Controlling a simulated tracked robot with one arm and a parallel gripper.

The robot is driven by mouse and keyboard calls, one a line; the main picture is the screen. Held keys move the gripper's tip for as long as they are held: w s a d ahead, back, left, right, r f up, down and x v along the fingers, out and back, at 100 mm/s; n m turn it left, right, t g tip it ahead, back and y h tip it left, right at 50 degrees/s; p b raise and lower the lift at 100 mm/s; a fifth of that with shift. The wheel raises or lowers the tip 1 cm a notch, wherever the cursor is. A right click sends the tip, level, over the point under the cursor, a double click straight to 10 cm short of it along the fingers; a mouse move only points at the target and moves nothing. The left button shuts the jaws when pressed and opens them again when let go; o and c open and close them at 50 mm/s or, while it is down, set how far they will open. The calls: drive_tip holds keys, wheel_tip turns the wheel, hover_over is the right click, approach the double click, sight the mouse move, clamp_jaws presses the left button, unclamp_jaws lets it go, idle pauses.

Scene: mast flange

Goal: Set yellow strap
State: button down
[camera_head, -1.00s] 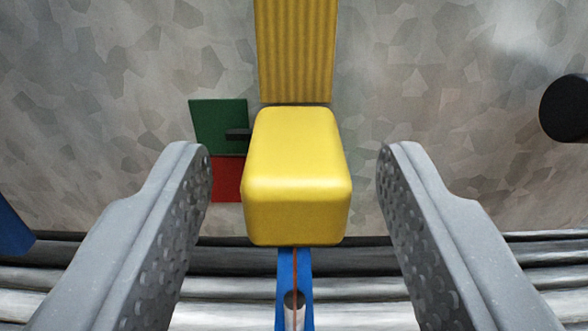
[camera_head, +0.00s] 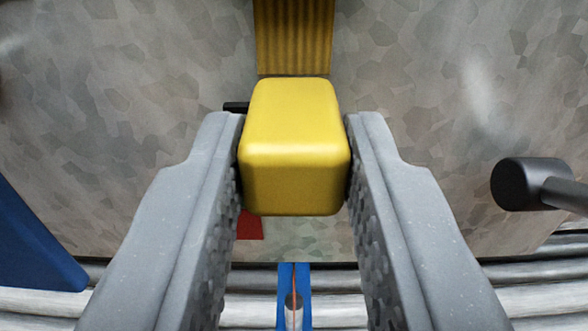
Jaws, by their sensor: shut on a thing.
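The yellow strap has a ribbed band (camera_head: 295,38) running up out of the top of the view and a smooth yellow block (camera_head: 294,135) at its lower end. My gripper (camera_head: 295,150) is shut on the yellow block, with one grey finger against its left side and one against its right side. The block sits centred between the fingertips, and its top and front faces show. The sides of the block behind the fingers are hidden.
A black cylinder on a bar (camera_head: 524,184) stands at the right. A blue panel (camera_head: 35,245) is at the left edge. A red patch (camera_head: 249,226) and a small black piece (camera_head: 235,107) show beside the block. A blue upright (camera_head: 286,285) is below it, before pale horizontal bars.

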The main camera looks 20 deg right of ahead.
drive_tip(key=shift+r, duration=0.9)
drive_tip(key=c, duration=1.2)
unclamp_jaws()
drive_tip(key=shift+o, duration=0.2)
drive_tip(key=shift+s+a+f, duration=0.1)
drive_tip(key=b+v, duration=0.3)
drive_tip(key=v, duration=1)
drive_tip(key=shift+s, duration=0.25)
